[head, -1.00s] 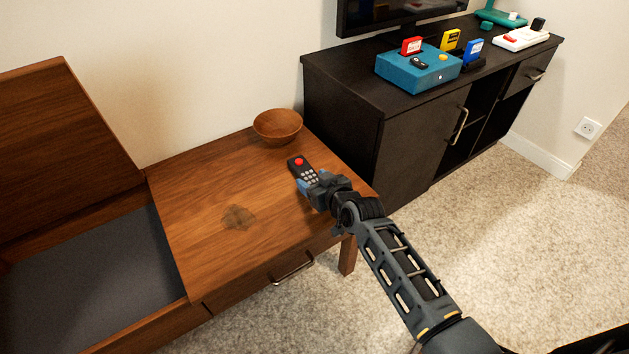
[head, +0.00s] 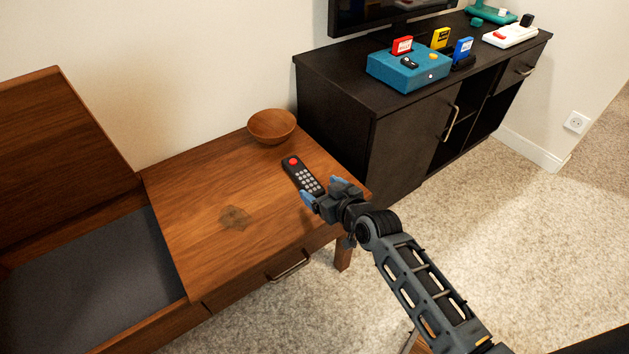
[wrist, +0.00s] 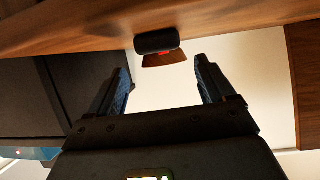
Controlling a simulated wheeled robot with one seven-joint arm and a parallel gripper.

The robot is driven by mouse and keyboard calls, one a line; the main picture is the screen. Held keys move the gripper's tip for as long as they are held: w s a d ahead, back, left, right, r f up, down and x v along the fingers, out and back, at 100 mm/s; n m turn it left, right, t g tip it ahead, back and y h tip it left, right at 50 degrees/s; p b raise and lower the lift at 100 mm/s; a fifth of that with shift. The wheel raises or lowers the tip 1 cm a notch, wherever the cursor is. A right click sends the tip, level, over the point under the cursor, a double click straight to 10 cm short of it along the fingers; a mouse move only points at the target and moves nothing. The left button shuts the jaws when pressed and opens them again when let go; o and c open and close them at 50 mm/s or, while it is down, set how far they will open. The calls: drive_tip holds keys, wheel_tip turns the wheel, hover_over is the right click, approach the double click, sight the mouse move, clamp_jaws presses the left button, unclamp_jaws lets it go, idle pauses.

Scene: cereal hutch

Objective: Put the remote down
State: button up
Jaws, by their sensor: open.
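The black remote (head: 303,177) with a red button and pale keys lies on the wooden table top (head: 195,205), near its right side. My gripper (head: 322,192) is open at the near end of the remote, with its blue fingertips spread. In the wrist view the remote (wrist: 157,42) shows end-on beyond the fingertips of my gripper (wrist: 160,82). Nothing is between the fingers, and the remote looks clear of them.
A wooden bowl (head: 271,126) stands at the table's back corner. The left section of the bench is open, with its lid (head: 62,125) raised. A dark cabinet (head: 400,125) with a teal console (head: 410,70) stands to the right. The table's middle is clear.

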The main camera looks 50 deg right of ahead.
drive_tip(key=shift+s+a+r, duration=0.15)
drive_tip(key=shift+s+r, duration=0.05)
drive_tip(key=shift+s, duration=0.3)
drive_tip(key=s+a+r+n+y, duration=0.1)
drive_tip(key=s+a+r, duration=0.3)
drive_tip(key=s+a, duration=0.2)
drive_tip(key=s+a+r+n+t+y, duration=0.1)
drive_tip(key=s+a+r, duration=0.3)
drive_tip(key=s, duration=0.7)
drive_tip(key=s+a+r+n+y, duration=0.1)
drive_tip(key=s+a+r, duration=0.2)
drive_tip(key=s+a, duration=0.5)
drive_tip(key=shift+s+r+t, duration=0.3)
drive_tip(key=shift+s+r, duration=0.05)
drive_tip(key=shift+r, duration=0.05)
drive_tip(key=shift+o, duration=0.2)
drive_tip(key=s+a+r+n+y, duration=0.1)
drive_tip(key=s+a+r, duration=0.1)
drive_tip(key=s+r, duration=0.2)
wheel_tip(320, 180, up, 4)
drive_tip(key=shift+s+a+f+y, duration=0.2)
drive_tip(key=shift+s+a+y, duration=0.1)
drive_tip(key=shift+s, duration=0.05)
drive_tip(key=shift+w+f, duration=0.1)
